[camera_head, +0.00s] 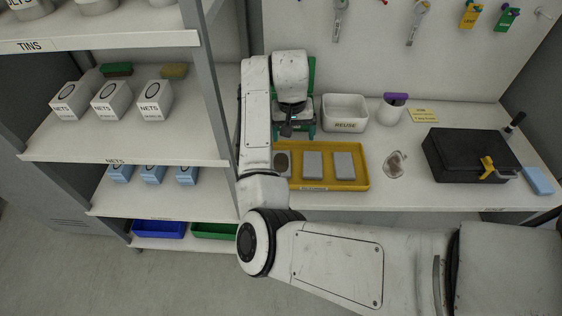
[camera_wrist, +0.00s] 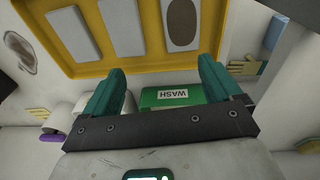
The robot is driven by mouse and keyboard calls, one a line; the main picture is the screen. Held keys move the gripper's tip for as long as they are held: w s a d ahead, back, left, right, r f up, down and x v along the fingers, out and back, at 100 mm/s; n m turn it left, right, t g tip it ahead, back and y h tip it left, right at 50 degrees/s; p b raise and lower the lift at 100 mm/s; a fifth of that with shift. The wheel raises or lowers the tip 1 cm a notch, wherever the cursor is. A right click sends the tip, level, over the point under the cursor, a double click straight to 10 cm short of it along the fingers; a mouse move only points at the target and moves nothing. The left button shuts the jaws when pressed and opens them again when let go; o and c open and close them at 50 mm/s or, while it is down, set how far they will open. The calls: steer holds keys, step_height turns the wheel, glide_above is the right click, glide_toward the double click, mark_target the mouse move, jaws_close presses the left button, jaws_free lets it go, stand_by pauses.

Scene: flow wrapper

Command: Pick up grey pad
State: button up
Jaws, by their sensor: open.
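Three grey pads lie in a row in a yellow tray (camera_head: 357,181) on the worktop. The left pad (camera_head: 282,168) bears a dark brown oval mark and is partly hidden by my arm. The middle pad (camera_head: 313,165) and right pad (camera_head: 343,165) look plain. In the wrist view the tray (camera_wrist: 85,70) appears turned round, with the marked pad (camera_wrist: 182,25) at right and the plain pads (camera_wrist: 122,27) (camera_wrist: 73,33) beside it. My gripper (camera_wrist: 160,70) is open and empty, its teal fingers apart. In the head view my gripper (camera_head: 287,130) is just behind the tray's left part.
A green bin labelled WASH (camera_wrist: 172,97) is beneath my gripper. A white REUSE bin (camera_head: 345,113), a cup (camera_head: 392,109), a glassy item (camera_head: 395,163) and a black case (camera_head: 470,155) stand to the right. A shelf upright (camera_head: 213,100) is close left of my arm.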

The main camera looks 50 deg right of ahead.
steer(key=shift+y, duration=0.7)
steer(key=a+f, duration=0.1)
steer(key=w+a+f, duration=0.1)
steer(key=f, duration=0.1)
steer(key=w+a+f, duration=0.1)
steer(key=shift+f+p, duration=0.4)
steer(key=shift+s+d+f+p, duration=0.1)
steer(key=shift+f+p, duration=0.2)
steer(key=shift+f, duration=1.1)
steer(key=shift+s+f+p, duration=0.1)
steer(key=shift+f+p, duration=0.2)
steer(key=shift+f, duration=1.05)
steer(key=shift+w, duration=0.1)
steer(key=c, duration=1.1)
steer(key=shift+r, duration=0.1)
